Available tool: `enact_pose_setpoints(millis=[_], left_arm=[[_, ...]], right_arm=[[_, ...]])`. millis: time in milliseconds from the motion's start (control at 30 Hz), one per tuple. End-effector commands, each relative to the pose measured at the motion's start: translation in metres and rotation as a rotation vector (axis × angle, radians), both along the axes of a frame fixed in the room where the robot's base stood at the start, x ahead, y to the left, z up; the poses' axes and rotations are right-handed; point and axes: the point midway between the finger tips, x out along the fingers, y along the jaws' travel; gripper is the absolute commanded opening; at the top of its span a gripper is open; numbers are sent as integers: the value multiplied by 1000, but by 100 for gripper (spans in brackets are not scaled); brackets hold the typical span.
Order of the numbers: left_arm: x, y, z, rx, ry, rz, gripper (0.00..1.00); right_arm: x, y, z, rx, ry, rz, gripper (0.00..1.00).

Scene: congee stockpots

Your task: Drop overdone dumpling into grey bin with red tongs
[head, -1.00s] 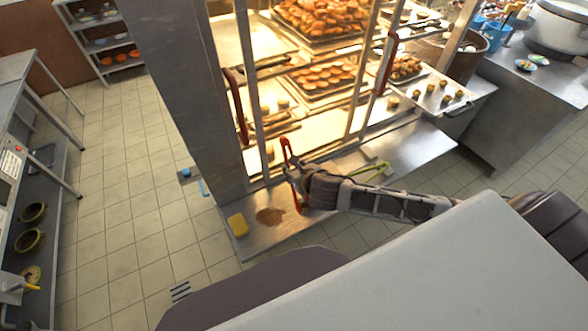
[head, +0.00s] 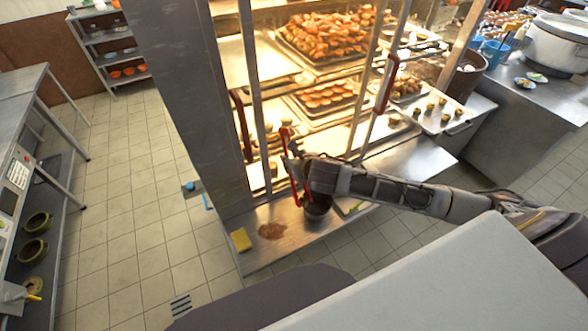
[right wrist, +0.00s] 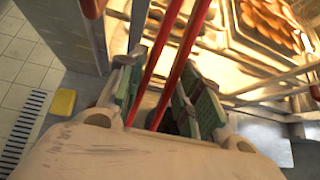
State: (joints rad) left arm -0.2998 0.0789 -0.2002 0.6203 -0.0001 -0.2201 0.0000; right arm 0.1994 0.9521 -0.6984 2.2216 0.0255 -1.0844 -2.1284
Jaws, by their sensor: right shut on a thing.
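My right gripper (head: 296,172) is shut on the red tongs (head: 293,190), held at the front of the lit glass cabinet. The right wrist view also shows the red tongs (right wrist: 187,60) between the green-padded fingers. A dark grey bin (head: 318,207) stands on the steel ledge just below my right gripper, partly hidden by it. A small brownish dumpling (head: 273,168) sits low in the cabinet, left of the tongs. I cannot tell whether it is the overdone one, nor whether the tongs hold anything. My left gripper is not in view.
The steel ledge (head: 258,258) holds a yellow sponge (head: 240,239) and a brown stain (head: 271,231). Cabinet posts and red handles (head: 387,83) stand close to my arm. A tray (head: 446,121) with several dumplings juts out at right. Floor at left is mostly open.

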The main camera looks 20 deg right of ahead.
Motion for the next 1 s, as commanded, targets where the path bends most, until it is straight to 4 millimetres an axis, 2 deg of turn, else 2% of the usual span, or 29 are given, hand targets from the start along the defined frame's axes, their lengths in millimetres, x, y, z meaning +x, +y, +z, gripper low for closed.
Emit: enact_pose_setpoints(millis=[33,133,367,567,733,833,1000], left_arm=[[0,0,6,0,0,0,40],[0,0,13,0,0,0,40],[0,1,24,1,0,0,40],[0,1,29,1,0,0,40],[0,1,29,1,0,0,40],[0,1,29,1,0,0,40],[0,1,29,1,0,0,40]], right_arm=[[6,-6,7,-3,-3,-5,0],[18,-19,9,-6,0,-17,0],[43,-57,-8,-6,1,-37,0],[56,-86,-38,-5,3,-28,0],[58,-106,-75,-4,4,-7,0],[56,-113,-95,-2,4,9,0],[57,-119,-114,-2,1,37,0]])
